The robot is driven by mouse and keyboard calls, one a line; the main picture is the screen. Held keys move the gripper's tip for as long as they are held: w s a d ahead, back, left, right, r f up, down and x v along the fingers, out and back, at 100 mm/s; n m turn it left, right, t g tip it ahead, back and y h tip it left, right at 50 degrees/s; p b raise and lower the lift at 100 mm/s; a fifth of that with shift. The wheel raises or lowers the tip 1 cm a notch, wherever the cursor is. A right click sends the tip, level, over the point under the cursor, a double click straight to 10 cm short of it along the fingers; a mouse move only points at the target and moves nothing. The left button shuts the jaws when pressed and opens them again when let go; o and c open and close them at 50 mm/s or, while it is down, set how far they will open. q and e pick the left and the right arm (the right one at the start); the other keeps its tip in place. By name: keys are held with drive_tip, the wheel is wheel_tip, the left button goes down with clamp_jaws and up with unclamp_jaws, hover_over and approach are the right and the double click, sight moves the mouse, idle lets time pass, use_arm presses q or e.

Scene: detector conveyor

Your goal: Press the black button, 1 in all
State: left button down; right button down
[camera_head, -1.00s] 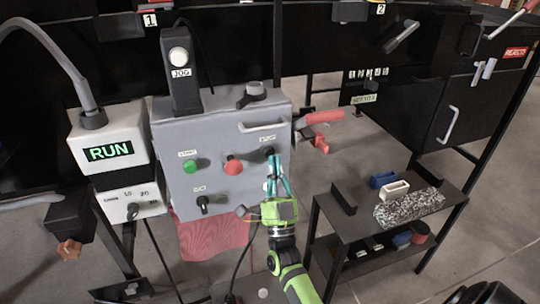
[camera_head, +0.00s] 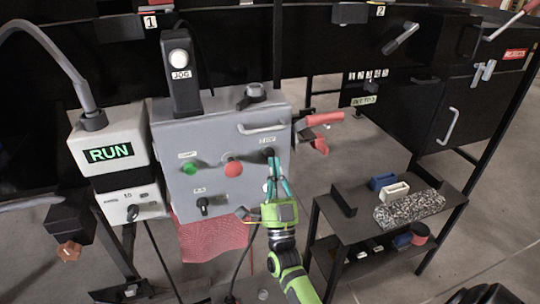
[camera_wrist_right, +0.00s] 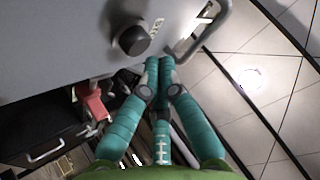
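The black button (camera_head: 267,152) is a dark round knob at the right of the grey control box's front face, under a small label. In the right wrist view, the black button (camera_wrist_right: 134,40) stands out from the grey panel, just beyond and left of my fingertips. My right gripper (camera_head: 274,162) has teal fingers and is just below the button in the head view. In the right wrist view, my right gripper (camera_wrist_right: 158,64) has its fingertips together with nothing between them. A small gap seems to separate them from the button; contact is not clear. My left gripper is not in view.
The grey box (camera_head: 215,130) also carries a green button (camera_head: 190,169), a red button (camera_head: 233,168), a black switch (camera_head: 203,204) and a metal handle (camera_head: 262,128). A RUN display box (camera_head: 108,153) stands left. A dark shelf (camera_head: 350,226) with parts stands right.

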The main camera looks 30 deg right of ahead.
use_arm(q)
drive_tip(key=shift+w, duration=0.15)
use_arm(e)
drive_tip(key=shift+w, duration=0.1)
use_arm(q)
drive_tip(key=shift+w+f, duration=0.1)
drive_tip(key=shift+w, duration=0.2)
use_arm(e)
drive_tip(key=shift+w+d, duration=0.1)
drive_tip(key=shift+w, duration=0.25)
use_arm(q)
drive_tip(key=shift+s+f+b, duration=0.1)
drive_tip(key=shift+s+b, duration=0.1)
drive_tip(key=shift+b, duration=0.1)
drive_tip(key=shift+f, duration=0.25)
use_arm(e)
drive_tip(key=shift+w+d, duration=0.1)
drive_tip(key=shift+w, duration=0.35)
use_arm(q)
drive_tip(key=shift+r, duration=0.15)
use_arm(e)
drive_tip(key=shift+s+r, duration=0.1)
drive_tip(key=shift+s, duration=0.05)
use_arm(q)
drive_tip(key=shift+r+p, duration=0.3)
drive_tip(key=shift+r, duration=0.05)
use_arm(e)
drive_tip(key=shift+s+a, duration=0.2)
drive_tip(key=shift+s, duration=0.55)
